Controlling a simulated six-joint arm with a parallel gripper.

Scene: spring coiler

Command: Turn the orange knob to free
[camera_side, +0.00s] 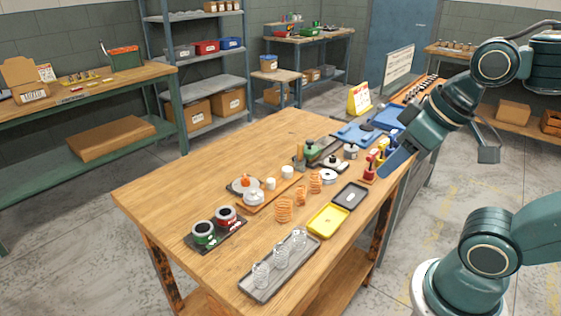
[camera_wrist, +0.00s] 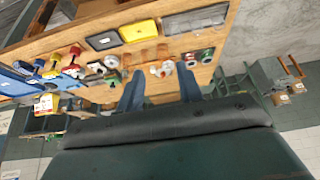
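The orange knob (camera_side: 245,180) sits on a round grey dial at the left end of a wooden strip on the workbench. A second, pale dial (camera_side: 254,197) with a small orange mark stands just in front of it. My gripper (camera_wrist: 160,88) shows two blue-grey fingers spread apart with nothing between them. In the side view it hangs over the right part of the bench, near the red and yellow hand tools, well apart from the orange knob. An orange spot that may be the knob (camera_wrist: 154,70) shows beyond the fingertips in the wrist view. The knob's pointer setting is too small to read.
Orange coils (camera_side: 284,209) stand right of the dials. Green and red spools (camera_side: 204,232), a tray of clear springs (camera_side: 267,288), a yellow tray (camera_side: 328,220) and a black tray (camera_side: 350,195) lie around. The bench's left corner is bare.

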